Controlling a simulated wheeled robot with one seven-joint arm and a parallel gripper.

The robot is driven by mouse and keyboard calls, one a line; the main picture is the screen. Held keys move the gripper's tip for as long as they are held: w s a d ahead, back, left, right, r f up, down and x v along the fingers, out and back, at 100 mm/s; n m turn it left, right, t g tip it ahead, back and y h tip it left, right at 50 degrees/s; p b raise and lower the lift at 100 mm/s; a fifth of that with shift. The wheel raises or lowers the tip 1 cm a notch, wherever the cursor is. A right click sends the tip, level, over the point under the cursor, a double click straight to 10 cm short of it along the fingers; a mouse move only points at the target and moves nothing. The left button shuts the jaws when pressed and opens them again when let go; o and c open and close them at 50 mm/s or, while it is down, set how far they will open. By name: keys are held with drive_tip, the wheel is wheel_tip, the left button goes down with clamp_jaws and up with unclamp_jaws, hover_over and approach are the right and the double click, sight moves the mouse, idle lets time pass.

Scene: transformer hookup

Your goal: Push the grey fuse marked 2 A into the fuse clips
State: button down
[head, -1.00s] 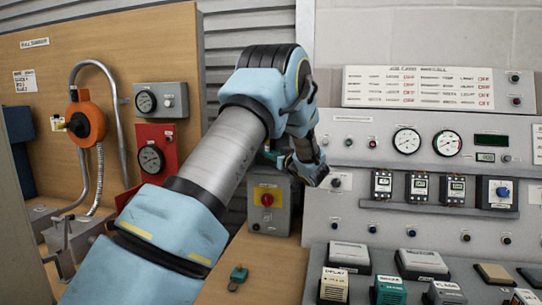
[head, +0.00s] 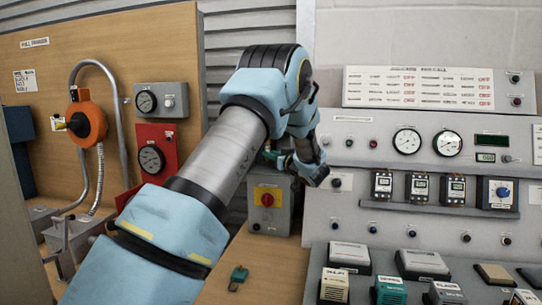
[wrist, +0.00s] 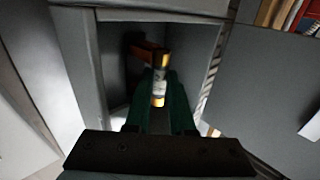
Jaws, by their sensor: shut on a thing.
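In the wrist view the grey fuse (wrist: 159,88), with brass-coloured end caps, stands between the green fingers of my gripper (wrist: 161,76). The gripper is shut on it. The marking on the fuse is too blurred to read. An orange-brown metal piece (wrist: 143,51) lies just beyond the fuse's upper end, inside a dark grey open box (wrist: 190,45); I cannot tell if it is a fuse clip or if the fuse touches it. In the head view my wrist hides the fuse and most of the gripper.
In the head view a grey box with a red and yellow switch (head: 267,199) stands just below my wrist. A control console (head: 400,190) with gauges is at right. A small green padlock-like object (head: 238,274) lies on the wooden bench.

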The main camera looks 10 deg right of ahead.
drive_tip(key=shift+s+d, duration=0.15)
drive_tip(key=shift+d, duration=0.45)
drive_tip(key=c, duration=1.1)
unclamp_jaws()
drive_tip(key=shift+s+a, duration=0.1)
drive_tip(key=shift+s, duration=0.2)
clamp_jaws()
drive_tip(key=shift+w+a, duration=0.2)
drive_tip(key=shift+a, duration=0.45)
drive_tip(key=shift+w+d, duration=0.2)
drive_tip(key=shift+w, duration=0.05)
idle(0.4)
